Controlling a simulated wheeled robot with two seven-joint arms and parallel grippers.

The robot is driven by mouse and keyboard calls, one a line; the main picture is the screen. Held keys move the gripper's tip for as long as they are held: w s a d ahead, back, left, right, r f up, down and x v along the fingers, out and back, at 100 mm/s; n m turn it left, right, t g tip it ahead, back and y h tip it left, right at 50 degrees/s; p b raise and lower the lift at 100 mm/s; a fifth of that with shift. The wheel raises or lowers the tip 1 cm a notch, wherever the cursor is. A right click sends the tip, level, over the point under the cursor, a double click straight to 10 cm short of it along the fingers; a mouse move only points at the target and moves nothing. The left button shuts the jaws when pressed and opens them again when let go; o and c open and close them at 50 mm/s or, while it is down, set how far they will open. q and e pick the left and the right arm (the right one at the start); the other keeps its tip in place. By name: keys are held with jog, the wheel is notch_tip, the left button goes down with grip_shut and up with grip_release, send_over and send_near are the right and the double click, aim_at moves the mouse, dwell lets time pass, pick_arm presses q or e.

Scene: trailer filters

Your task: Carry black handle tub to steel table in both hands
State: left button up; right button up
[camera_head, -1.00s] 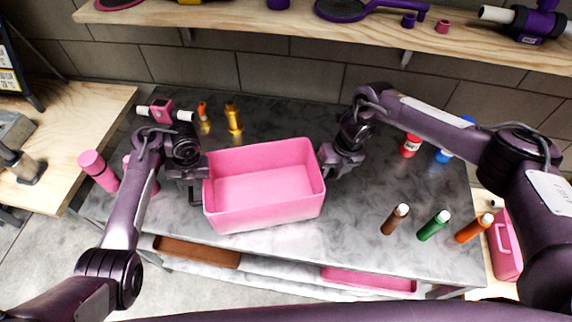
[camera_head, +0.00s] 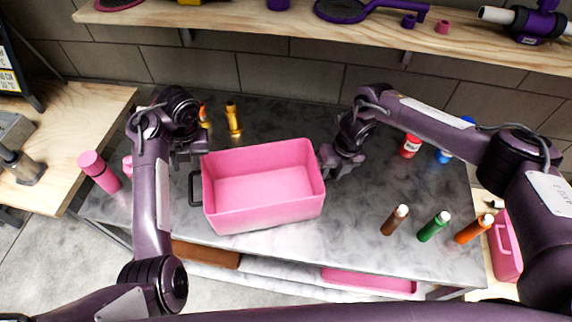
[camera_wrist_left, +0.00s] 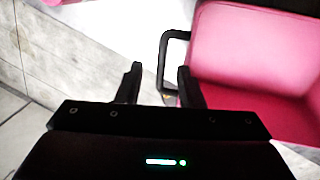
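The pink tub (camera_head: 262,215) stands upright and empty on the grey table (camera_head: 330,245). Its black handle (camera_head: 195,188) sticks out from the left wall; it also shows in the left wrist view (camera_wrist_left: 163,55). My left gripper (camera_head: 190,150) is beyond the handle, near the tub's back left corner. In the left wrist view its two fingers (camera_wrist_left: 158,85) are apart, with the right finger close to or overlapping the handle. My right gripper (camera_head: 330,160) is at the tub's right wall; its fingertips and any handle there are too unclear to tell.
A pink bottle (camera_head: 99,171) stands left; a gold bottle (camera_head: 233,118) stands behind the tub. Brown (camera_head: 395,220), green (camera_head: 434,227) and orange (camera_head: 474,229) bottles stand at the front right. Red (camera_head: 410,146) and blue (camera_head: 444,155) ones stand behind them. A wooden shelf (camera_head: 240,20) hangs above.

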jog(key=shift+r, duration=0.25)
pick_arm(q)
jog(key=shift+d+r, duration=0.15)
jog(key=shift+r, duration=0.45)
pick_arm(e)
notch_tip(320, 180, up, 11)
jog(key=d, duration=0.2)
jog(key=shift+w+d+r, duration=0.15)
